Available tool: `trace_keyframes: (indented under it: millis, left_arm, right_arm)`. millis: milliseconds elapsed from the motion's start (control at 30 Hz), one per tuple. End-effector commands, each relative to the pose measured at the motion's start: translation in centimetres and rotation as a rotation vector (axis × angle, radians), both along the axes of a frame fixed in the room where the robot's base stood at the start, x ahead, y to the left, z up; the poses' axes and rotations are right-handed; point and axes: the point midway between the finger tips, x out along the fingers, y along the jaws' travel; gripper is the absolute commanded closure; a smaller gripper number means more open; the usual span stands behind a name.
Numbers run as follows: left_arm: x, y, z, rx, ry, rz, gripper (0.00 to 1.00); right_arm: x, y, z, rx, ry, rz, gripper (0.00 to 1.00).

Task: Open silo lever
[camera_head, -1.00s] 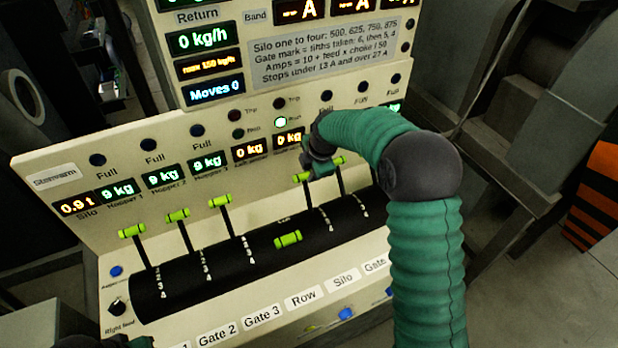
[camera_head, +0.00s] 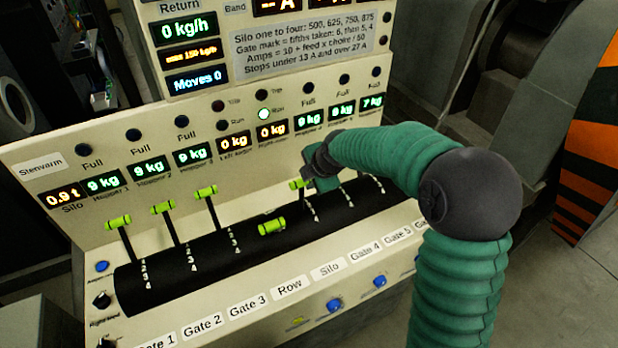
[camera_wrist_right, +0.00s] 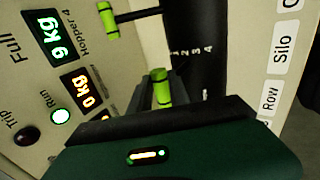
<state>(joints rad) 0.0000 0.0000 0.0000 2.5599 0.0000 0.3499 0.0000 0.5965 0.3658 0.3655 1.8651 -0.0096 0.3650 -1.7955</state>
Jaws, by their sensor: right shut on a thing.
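The silo lever, with a lime-green grip (camera_head: 297,184), stands up from the black drum, right of the row lever. My right gripper (camera_head: 312,176) is at its top. In the right wrist view the green grip (camera_wrist_right: 161,88) sits between the fingers of my right gripper (camera_wrist_right: 155,98), which is shut on it. The fingers partly hide the lever's shaft. The row lever (camera_head: 272,227) lies low toward the front of the drum. My left gripper is not in view.
Three gate levers (camera_head: 163,208) stand up at the left. Another green-tipped lever (camera_wrist_right: 109,20) shows beyond my gripper in the right wrist view. The display panel (camera_head: 233,142) rises close behind the levers. Blue buttons (camera_head: 334,305) line the front.

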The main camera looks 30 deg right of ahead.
Motion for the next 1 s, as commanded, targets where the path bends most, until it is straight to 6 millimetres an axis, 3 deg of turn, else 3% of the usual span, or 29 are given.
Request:
trace_keyframes:
  millis: [33,200,233,367,767,1000]
  left_arm:
    - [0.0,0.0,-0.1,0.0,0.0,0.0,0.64]
    - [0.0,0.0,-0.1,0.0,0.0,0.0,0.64]
    - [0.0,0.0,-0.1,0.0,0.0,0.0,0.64]
    - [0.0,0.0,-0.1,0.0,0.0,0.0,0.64]
    - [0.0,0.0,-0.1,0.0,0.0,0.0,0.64]
    - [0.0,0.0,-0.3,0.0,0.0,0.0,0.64]
  right_arm:
    - [-0.5,0.2,-0.9,0.008,0.023,0.003,1.0]
    - [-0.5,0.2,-1.0,0.008,0.023,0.003,1.0]
    - [-0.5,0.3,-1.0,0.008,0.023,0.003,0.74]
    - [-0.4,0.2,-0.8,0.007,0.019,0.002,0.57]
    - [-0.7,0.1,0.4,0.003,0.007,0.0,0.56]
    - [-3.8,0.0,5.5,-0.001,0.004,-0.003,0.56]
